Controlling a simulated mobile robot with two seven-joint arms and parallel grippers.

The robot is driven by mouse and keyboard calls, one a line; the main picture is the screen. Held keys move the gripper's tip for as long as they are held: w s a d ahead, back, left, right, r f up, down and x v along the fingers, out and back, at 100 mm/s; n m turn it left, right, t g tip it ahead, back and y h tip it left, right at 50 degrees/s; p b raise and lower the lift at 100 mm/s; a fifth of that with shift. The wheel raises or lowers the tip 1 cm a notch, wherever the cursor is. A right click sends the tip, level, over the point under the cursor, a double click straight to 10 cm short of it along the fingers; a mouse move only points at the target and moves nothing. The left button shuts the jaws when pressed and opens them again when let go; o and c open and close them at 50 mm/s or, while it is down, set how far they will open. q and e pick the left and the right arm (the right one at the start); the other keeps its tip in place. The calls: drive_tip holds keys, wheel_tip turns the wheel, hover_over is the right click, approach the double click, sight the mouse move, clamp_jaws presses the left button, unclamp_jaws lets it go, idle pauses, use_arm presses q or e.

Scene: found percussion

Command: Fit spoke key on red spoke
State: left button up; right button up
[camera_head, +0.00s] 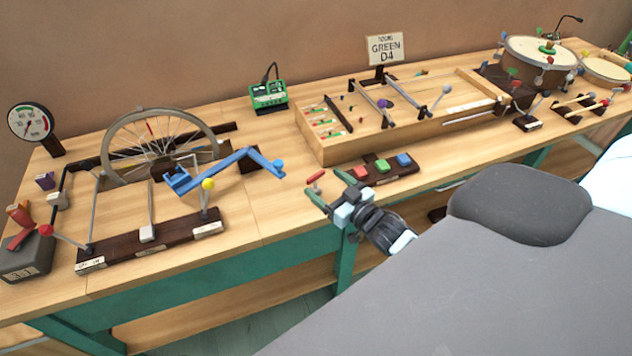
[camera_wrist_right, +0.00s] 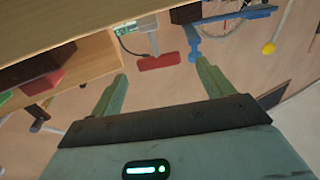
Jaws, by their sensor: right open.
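The bicycle wheel (camera_head: 212,128) stands upright at the left of the bench, its lower part behind other parts. A small red mark (camera_head: 150,128) shows among its spokes; I take it for the red spoke. A small red-handled tool (camera_head: 316,176), probably the spoke key, is at the bench's front edge. It also shows in the right wrist view as a red bar (camera_wrist_right: 160,62) with a grey stem. My right gripper (camera_head: 326,186) is open and empty. Its green fingertips (camera_wrist_right: 161,72) are close to the red handle, which appears beyond them. My left gripper is not in view.
A blue lever (camera_head: 232,160) and a dark wooden base (camera_head: 185,233) with upright rods stand in front of the wheel. A base with coloured blocks (camera_head: 382,167) lies right of the red-handled tool. A green box (camera_head: 268,93) stands behind. Bare bench (camera_head: 265,210) lies between.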

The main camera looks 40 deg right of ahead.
sight(316, 174)
drive_tip(key=w, duration=0.4)
drive_tip(key=shift+w+a+f, duration=0.2)
drive_tip(key=shift+w+a, duration=0.05)
drive_tip(key=shift+w, duration=0.15)
drive_tip(key=c, duration=1.1)
drive_tip(key=shift+r, duration=0.1)
drive_tip(key=shift+r, duration=0.5)
drive_tip(key=shift+s+a+r, duration=0.1)
drive_tip(key=shift+a+r, duration=0.1)
drive_tip(key=shift+r, duration=0.45)
drive_tip(key=shift+s+a+r, duration=0.1)
drive_tip(key=shift+a+r, duration=0.1)
drive_tip(key=shift+r, duration=0.4)
drive_tip(key=s+a, duration=0.1)
drive_tip(key=a, duration=0.3)
drive_tip(key=s+a+r, duration=0.1)
drive_tip(key=s+a, duration=0.1)
drive_tip(key=a, duration=0.3)
drive_tip(key=s+a, duration=0.1)
drive_tip(key=a, duration=0.4)
drive_tip(key=shift+s+a+r+b, duration=0.2)
drive_tip(key=shift+s+b, duration=0.05)
drive_tip(key=shift+b, duration=0.05)
